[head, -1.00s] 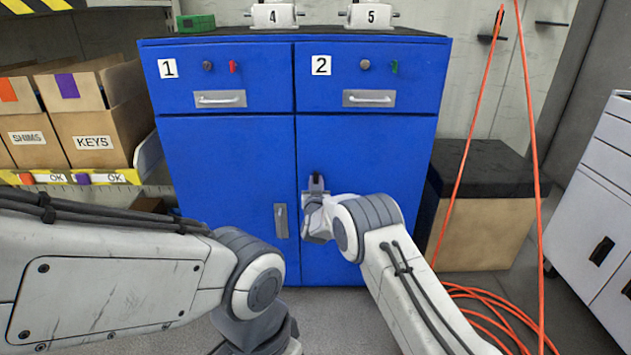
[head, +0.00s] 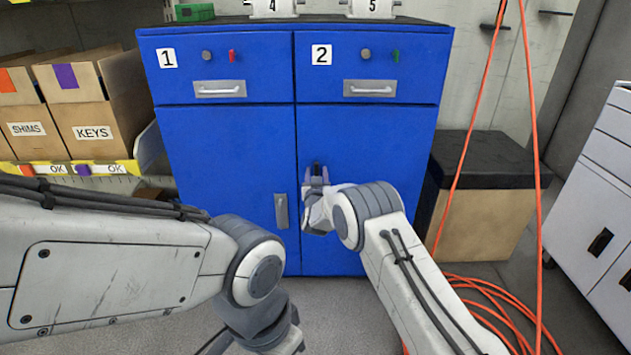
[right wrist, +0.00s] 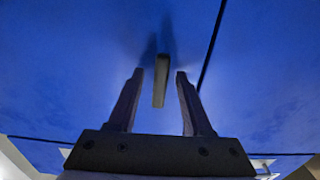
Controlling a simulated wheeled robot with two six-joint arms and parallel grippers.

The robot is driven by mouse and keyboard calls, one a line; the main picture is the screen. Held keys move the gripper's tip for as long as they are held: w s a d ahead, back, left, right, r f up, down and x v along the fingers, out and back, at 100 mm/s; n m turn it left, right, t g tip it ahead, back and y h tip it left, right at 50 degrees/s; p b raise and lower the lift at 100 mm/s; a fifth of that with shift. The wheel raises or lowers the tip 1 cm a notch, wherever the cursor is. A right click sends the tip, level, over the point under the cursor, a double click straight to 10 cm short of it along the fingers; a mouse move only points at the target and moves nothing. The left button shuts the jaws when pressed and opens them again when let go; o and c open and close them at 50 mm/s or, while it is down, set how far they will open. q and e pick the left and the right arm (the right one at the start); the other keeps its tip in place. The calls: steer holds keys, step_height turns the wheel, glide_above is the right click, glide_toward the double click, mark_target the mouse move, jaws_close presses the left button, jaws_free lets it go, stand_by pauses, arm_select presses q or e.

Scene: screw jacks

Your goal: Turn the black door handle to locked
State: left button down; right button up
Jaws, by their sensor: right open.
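The black door handle (head: 317,166) is on the right door of the blue cabinet (head: 370,240), near the seam between the doors. My right gripper (head: 316,174) is at this handle and mostly covers it in the head view. In the right wrist view the handle (right wrist: 161,82) looks like a narrow dark bar between the two open fingers (right wrist: 159,76). A gap shows on both sides of it. I cannot tell its exact turn angle. My left arm shows at the lower left of the head view, but its gripper does not show.
A grey handle (head: 281,211) is on the left door. Drawers 1 (head: 220,89) and 2 (head: 370,89) are above the doors. Cardboard boxes (head: 95,120) stand at left. A black-topped box (head: 485,180) and an orange hose (head: 460,180) are at right.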

steer(key=s+p, duration=0.2)
steer(key=s, duration=0.8)
steer(key=shift+p, duration=0.4)
